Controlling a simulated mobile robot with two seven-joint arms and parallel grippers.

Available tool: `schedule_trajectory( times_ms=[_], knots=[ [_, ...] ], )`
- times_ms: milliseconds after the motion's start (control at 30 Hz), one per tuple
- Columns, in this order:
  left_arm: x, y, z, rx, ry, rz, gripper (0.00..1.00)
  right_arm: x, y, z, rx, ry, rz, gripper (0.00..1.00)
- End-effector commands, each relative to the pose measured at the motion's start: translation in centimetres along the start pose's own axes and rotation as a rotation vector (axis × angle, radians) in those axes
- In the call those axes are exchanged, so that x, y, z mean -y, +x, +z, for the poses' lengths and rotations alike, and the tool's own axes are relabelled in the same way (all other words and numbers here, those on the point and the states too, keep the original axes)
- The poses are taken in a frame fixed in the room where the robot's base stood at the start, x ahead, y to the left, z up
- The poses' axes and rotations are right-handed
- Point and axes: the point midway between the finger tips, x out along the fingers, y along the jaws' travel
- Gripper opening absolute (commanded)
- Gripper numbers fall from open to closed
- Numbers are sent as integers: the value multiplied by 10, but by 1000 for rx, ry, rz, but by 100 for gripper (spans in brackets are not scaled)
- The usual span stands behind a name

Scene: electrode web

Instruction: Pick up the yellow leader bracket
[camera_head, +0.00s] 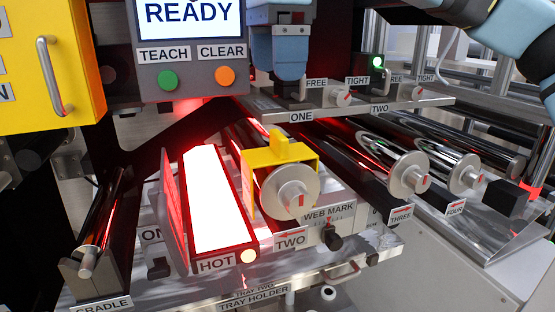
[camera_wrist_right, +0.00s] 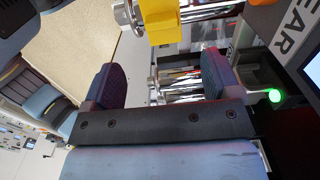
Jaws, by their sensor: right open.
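The yellow leader bracket (camera_head: 281,151) stands over the roller at the TWO station, its raised tab on top and the silver roller end in front of it. In the right wrist view the bracket (camera_wrist_right: 188,22) shows at the top, beyond the fingers and cut by the frame edge. My right gripper (camera_head: 288,92) hangs pointing down above the bracket, apart from it. In the right wrist view its two dark fingers (camera_wrist_right: 160,82) are spread wide with nothing held between them. My left gripper is not in view.
A glowing HOT plate (camera_head: 215,200) lies left of the bracket. A shelf labelled ONE and TWO (camera_head: 350,104) with knobs is close to the gripper. The READY panel (camera_head: 190,50) stands left of it. Chrome rollers THREE and FOUR (camera_head: 408,172) are to the right.

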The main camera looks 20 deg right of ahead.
Motion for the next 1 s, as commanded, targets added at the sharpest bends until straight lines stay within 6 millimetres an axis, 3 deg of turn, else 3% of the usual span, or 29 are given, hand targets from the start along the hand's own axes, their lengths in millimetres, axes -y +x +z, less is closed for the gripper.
schedule_trajectory(
  times_ms=[133,433,700,1000],
  knots=[
    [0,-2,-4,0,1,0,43,0,26,0,0,-1,1,83],
    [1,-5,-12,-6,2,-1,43,-1,50,-2,1,0,1,83],
    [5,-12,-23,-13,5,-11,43,-2,88,-4,2,0,1,83],
    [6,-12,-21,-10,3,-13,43,-2,94,-4,3,1,0,83]
  ],
)
